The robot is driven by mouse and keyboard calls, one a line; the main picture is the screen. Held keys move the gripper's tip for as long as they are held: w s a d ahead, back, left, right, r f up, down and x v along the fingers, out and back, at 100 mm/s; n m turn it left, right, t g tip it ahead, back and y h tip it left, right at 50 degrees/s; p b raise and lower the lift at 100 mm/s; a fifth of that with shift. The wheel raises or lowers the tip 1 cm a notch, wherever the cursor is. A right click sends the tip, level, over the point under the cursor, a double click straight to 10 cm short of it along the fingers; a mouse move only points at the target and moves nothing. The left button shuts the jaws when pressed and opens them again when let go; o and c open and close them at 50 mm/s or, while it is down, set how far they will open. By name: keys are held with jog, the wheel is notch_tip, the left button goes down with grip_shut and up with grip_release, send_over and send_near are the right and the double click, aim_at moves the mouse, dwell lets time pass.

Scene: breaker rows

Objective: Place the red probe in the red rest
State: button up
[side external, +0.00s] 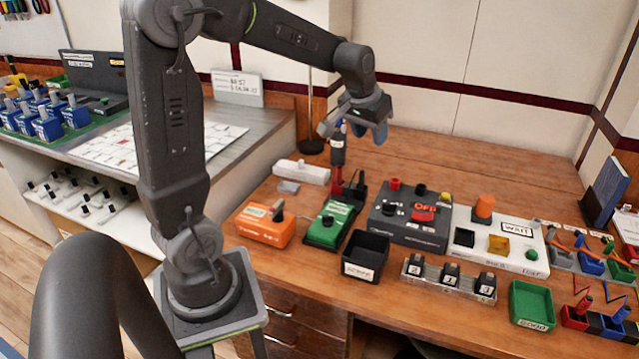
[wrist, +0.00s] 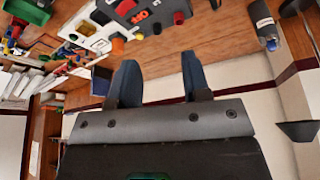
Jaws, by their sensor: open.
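My gripper (side external: 368,132) is raised above the back of the wooden table, its blue fingers spread and empty. In the wrist view the two fingers (wrist: 158,72) stand wide apart with nothing between them. Small red, black and blue blocks with thin coloured stems stand at the right front edge; the red block (side external: 574,317) has a red stem (side external: 583,302) at it. I cannot tell for sure which parts are the red probe and the red rest. My gripper is well left of all these and touches none.
A dark labelled cylinder (side external: 338,150) stands upright close to my gripper; it also shows in the wrist view (wrist: 265,25). A grey switch panel (side external: 405,230), white panel (side external: 515,265), black bin (side external: 366,257) and green bin (side external: 531,304) crowd the front.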

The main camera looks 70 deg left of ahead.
jog(key=s+d+r+m+t+h, duration=0.1)
jog(key=s+d+m, duration=0.3)
jog(key=s+d, duration=1.3)
jog(key=shift+s+d+r+m+t+h, duration=0.25)
jog(key=shift+s+r+m+h, duration=0.2)
jog(key=shift+s, duration=0.55)
